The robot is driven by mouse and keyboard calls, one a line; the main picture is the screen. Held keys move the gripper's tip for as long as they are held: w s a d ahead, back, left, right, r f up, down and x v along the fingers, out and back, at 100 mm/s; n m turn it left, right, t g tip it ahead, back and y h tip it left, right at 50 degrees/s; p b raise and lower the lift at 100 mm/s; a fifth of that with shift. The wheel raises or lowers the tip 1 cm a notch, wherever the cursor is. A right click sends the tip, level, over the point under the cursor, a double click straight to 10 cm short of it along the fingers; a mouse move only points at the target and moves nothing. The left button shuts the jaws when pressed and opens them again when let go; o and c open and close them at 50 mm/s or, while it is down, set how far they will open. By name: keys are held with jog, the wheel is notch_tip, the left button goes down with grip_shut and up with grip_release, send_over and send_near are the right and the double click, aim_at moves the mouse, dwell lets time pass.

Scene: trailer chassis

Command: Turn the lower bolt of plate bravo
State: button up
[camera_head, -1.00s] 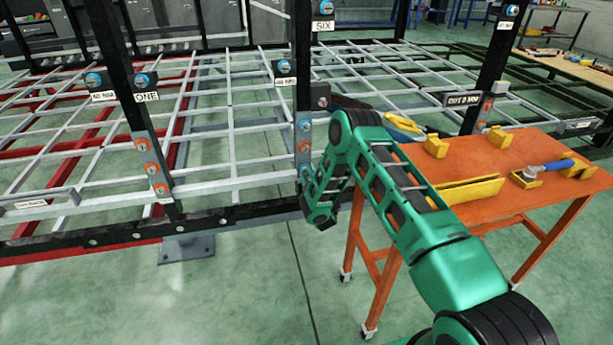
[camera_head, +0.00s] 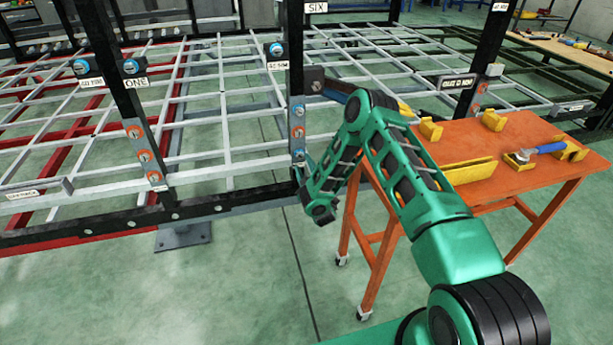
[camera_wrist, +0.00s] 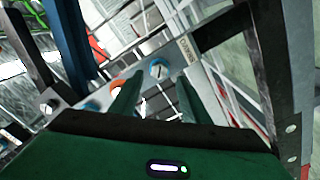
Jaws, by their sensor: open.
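A grey plate (camera_head: 298,130) on the middle black post carries a blue-grey upper bolt, an orange middle bolt (camera_head: 298,132) and a blue-grey lower bolt (camera_head: 299,155). Its name is not readable here, so I cannot confirm it is bravo. In the wrist view a plate (camera_wrist: 138,80) runs diagonally, with a blue bolt (camera_wrist: 159,68) near a small unreadable label (camera_wrist: 186,49) and an orange bolt (camera_wrist: 117,87) partly behind the left finger. My gripper (camera_wrist: 156,84) is open and empty, its fingers pointing at the plate with the blue bolt between them. Contact cannot be told. My arm hides its fingers in the head view.
An orange table (camera_head: 520,140) with yellow blocks and a blue-handled tool (camera_head: 535,150) stands right of the post, close to my arm. The post marked ONE (camera_head: 125,100) with another bolted plate (camera_head: 145,155) stands left. Floor (camera_head: 250,280) in front is clear.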

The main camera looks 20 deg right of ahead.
jog(key=shift+s, duration=2.85)
jog(key=w+d+r+m+g+h, duration=0.1)
jog(key=d+r+m+g, duration=0.15)
jog(key=r, duration=0.45)
jog(key=w+d+r+m+g+h, duration=0.1)
jog(key=d+r+g, duration=0.15)
jog(key=r, duration=0.45)
jog(key=s+d+r+m+g, duration=0.4)
jog(key=s+r, duration=0.8)
jog(key=s, duration=0.1)
jog(key=s+a+r+m+g+y, duration=0.15)
jog(key=s+r, duration=0.25)
jog(key=s, duration=0.8)
jog(key=s+a+r+m+g+y, duration=0.1)
jog(key=s+r+g, duration=0.2)
jog(key=s, duration=0.9)
jog(key=s+d+m+g, duration=0.2)
jog(key=s+d, duration=0.3)
jog(key=s, duration=0.4)
jog(key=s+d+f+m+g, duration=0.1)
jog(key=s+d+m, duration=0.3)
jog(key=s, duration=0.5)
jog(key=shift+d+f+g, duration=0.25)
jog(key=shift+d+g, duration=0.5)
jog(key=shift+d, duration=0.2)
